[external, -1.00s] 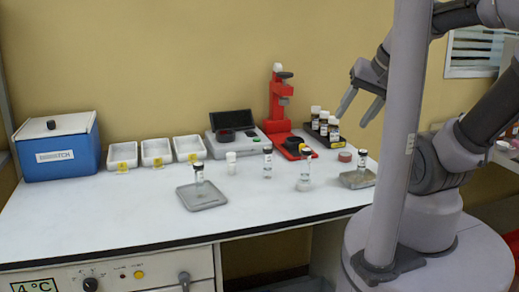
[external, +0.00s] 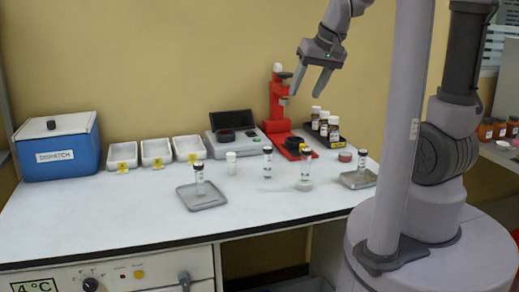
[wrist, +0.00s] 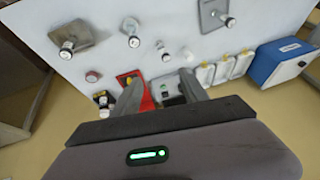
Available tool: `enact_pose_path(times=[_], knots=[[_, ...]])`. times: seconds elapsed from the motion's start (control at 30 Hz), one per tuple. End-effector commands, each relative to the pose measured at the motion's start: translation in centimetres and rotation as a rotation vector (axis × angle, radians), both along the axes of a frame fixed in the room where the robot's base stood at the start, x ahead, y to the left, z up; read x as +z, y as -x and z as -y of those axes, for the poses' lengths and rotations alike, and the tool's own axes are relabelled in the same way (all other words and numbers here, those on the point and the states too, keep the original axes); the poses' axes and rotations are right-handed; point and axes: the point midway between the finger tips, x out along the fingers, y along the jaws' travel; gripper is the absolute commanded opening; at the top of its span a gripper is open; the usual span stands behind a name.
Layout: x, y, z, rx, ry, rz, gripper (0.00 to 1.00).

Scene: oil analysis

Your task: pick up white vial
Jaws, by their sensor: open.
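The white vial (external: 231,163) stands upright on the white bench, left of centre in the external view, between a grey tray and a dark-capped vial. It appears as a small white shape (wrist: 189,56) in the wrist view, beyond my fingertips. My gripper (external: 305,92) is open and empty, pointing down, high above the back of the bench near the red stand. It is well to the right of and above the white vial. In the wrist view, the fingers of my gripper (wrist: 160,85) are spread apart.
Dark-capped vials stand nearby (external: 267,162), on a round white pad (external: 304,187) and on grey trays (external: 211,203). A red stand (external: 279,105), a scale (external: 240,143), brown bottles (external: 324,123), white trays (external: 157,150) and a blue box (external: 58,150) line the back.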

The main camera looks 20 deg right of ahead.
Motion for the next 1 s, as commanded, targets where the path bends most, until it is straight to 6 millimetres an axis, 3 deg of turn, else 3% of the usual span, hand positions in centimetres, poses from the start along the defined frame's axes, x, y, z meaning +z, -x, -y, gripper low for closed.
enact_pose_path(times=[0.03,0.1,0.2,0.3,0.47,0.73,1.0], knots=[[-0.8,-3.4,-2.5,0.084,0.038,-0.016,0.51],[-2.9,-7.6,-6.1,0.198,0.088,-0.014,0.51],[-6.3,-11.5,-10.6,0.322,0.141,-0.008,0.51],[-8.8,-13.3,-13.1,0.392,0.169,-0.002,0.51],[-12.1,-14.5,-14.3,0.415,0.18,-0.002,0.51],[-19.4,-17.1,-15.4,0.411,0.178,-0.005,0.51],[-22.1,-18.1,-15.6,0.409,0.177,-0.003,0.51]])
